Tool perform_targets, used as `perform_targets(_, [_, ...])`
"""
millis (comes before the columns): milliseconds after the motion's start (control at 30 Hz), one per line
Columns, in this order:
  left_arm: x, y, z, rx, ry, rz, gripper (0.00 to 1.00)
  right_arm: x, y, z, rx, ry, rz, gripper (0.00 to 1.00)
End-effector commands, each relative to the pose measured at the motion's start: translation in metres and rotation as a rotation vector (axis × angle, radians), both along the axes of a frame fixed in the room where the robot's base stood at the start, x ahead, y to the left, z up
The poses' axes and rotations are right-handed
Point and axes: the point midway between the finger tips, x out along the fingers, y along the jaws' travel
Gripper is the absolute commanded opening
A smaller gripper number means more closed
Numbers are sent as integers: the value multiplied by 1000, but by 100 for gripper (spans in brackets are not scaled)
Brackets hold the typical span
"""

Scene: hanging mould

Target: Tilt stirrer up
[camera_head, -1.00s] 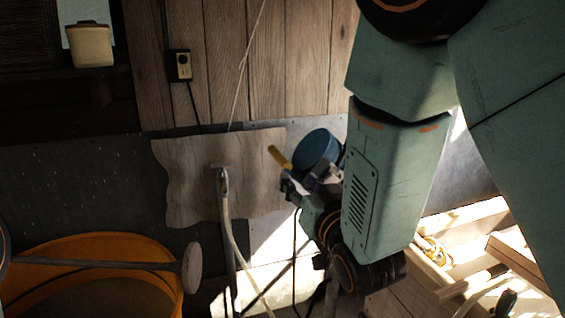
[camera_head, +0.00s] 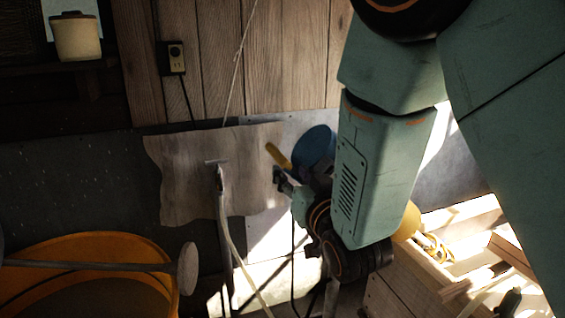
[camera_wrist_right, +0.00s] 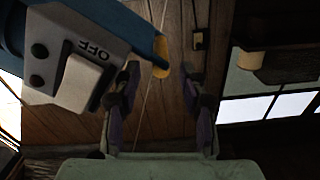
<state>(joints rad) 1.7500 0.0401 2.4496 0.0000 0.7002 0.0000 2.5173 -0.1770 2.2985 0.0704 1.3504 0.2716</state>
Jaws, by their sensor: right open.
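A blue round-bodied machine (camera_head: 318,147) with a yellow handle (camera_head: 277,154) stands partly behind my right arm; I take it to be the stirrer. In the right wrist view its blue-and-grey housing (camera_wrist_right: 82,50) fills the upper left, with an OFF label and dark switches. My right gripper (camera_head: 279,180) is just below the yellow handle in the head view. In the wrist view my right gripper (camera_wrist_right: 157,88) is open, and the yellow tip (camera_wrist_right: 160,58) shows between its fingers. I cannot tell whether they touch. The machine's lower part is hidden. My left gripper is not in view.
An orange tub (camera_head: 95,245) stands at lower left, with a grey rod ending in a disc (camera_head: 188,268) across it. A wavy board (camera_head: 205,195) leans behind a thin upright post (camera_head: 223,215). A wooden crate (camera_head: 400,290) is at lower right. A socket (camera_head: 172,57) is on the wall.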

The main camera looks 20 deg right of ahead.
Motion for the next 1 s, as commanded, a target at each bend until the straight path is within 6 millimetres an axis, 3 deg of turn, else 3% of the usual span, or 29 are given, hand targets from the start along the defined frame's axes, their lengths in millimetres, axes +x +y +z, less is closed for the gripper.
perform_targets(200, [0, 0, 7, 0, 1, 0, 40, 33, 1, 1, 2, -1, 0, 43])
perform_targets(400, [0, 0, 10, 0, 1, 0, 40, 54, 2, 1, 1, 0, 0, 43])
perform_targets(800, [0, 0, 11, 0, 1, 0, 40, 62, 2, 0, 1, 1, -1, 43])
perform_targets(1000, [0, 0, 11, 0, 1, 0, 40, 62, 2, 0, 1, 0, -1, 27])
